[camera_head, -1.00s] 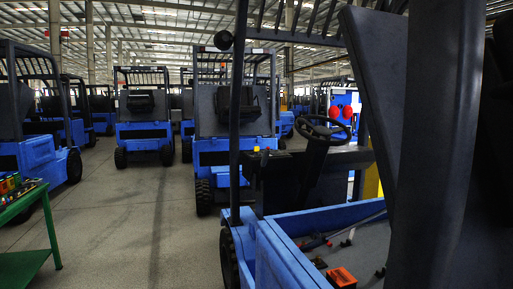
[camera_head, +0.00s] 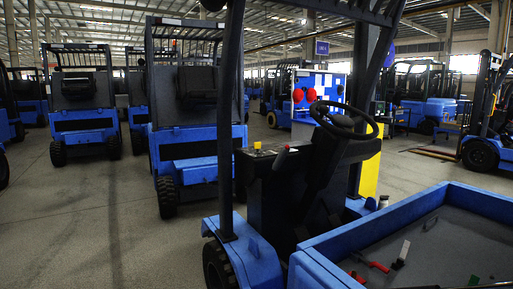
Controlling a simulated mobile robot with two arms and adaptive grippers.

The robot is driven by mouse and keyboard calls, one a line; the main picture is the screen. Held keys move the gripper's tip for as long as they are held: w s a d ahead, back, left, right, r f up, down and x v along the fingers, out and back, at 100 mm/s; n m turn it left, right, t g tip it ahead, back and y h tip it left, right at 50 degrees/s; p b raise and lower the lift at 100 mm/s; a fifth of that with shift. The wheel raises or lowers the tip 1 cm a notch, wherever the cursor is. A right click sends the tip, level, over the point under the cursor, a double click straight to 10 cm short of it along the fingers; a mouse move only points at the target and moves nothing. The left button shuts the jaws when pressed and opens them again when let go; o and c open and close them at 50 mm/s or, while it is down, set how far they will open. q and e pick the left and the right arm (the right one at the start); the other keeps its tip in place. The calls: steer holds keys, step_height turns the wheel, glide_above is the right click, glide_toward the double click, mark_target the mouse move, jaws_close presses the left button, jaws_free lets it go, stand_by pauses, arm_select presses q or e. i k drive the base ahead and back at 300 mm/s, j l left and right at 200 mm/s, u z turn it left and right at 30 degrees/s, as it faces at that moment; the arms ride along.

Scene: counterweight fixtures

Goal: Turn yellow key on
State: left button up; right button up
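A small yellow piece (camera_head: 257,146) stands up on top of the dark console (camera_head: 290,185) of the nearest blue forklift, left of its steering wheel (camera_head: 344,120). It may be the yellow key; it is too small to tell its shape or which way it is turned. A lever with a pale red knob (camera_head: 280,156) rises just right of it. Neither of my grippers shows in the head view.
The forklift's dark upright post (camera_head: 230,120) stands just left of the console. A blue-walled tray (camera_head: 420,205) at lower right holds a red-handled tool (camera_head: 375,265) and other small items. More blue forklifts (camera_head: 190,110) stand behind; grey floor (camera_head: 90,230) is open at left.

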mark_target(258, 145)
steer(key=i+j, duration=0.25)
steer(key=i, duration=0.15)
steer(key=i+j, duration=0.2)
steer(key=i, duration=0.2)
steer(key=i+j+z, duration=0.1)
steer(key=i+j, duration=0.15)
steer(key=i, duration=0.15)
